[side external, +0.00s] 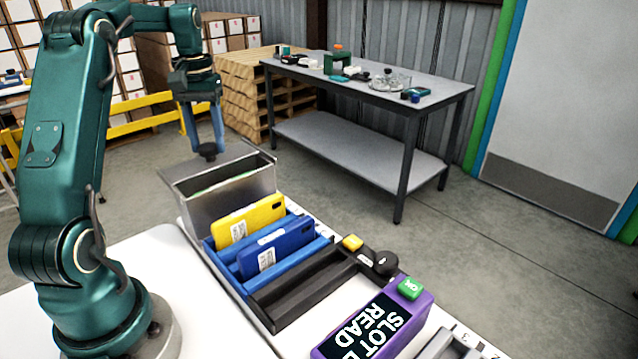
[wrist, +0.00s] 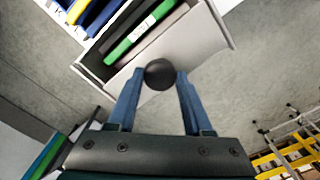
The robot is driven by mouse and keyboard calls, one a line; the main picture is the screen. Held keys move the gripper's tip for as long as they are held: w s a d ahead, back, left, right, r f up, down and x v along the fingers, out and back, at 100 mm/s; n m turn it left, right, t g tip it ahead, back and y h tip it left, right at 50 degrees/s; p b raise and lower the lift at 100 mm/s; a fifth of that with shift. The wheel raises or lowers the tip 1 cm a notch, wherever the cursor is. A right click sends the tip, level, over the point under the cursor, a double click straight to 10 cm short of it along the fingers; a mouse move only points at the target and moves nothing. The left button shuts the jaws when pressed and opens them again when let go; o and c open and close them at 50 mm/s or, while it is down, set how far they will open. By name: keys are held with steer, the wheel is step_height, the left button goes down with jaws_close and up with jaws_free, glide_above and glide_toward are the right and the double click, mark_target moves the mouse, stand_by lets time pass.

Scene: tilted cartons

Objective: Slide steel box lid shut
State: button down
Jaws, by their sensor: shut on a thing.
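The steel box (side external: 232,205) stands at the far end of the row of holders. Its top is partly open, and a green item (wrist: 143,32) shows inside in the wrist view. The grey lid (wrist: 197,42) covers only part of the top, on the side nearest my gripper, and carries a round black knob (wrist: 160,75). In the side view the lid (side external: 181,167) juts past the box's left edge. My gripper (side external: 207,147) points down with its blue fingers shut on the knob (side external: 208,152), one on each side.
Beside the box are a blue holder (side external: 292,262) with a yellow case (side external: 250,219) and a blue case (side external: 271,250), a black tray (side external: 305,290), and a purple reader (side external: 375,326) with a green button. A grey workbench (side external: 370,90) stands behind, with clear floor between.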

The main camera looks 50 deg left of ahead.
steer(key=d, duration=0.6)
steer(key=shift+d, duration=0.1)
steer(key=shift+c, duration=1.5)
jaws_free()
steer(key=shift+r, duration=2.6)
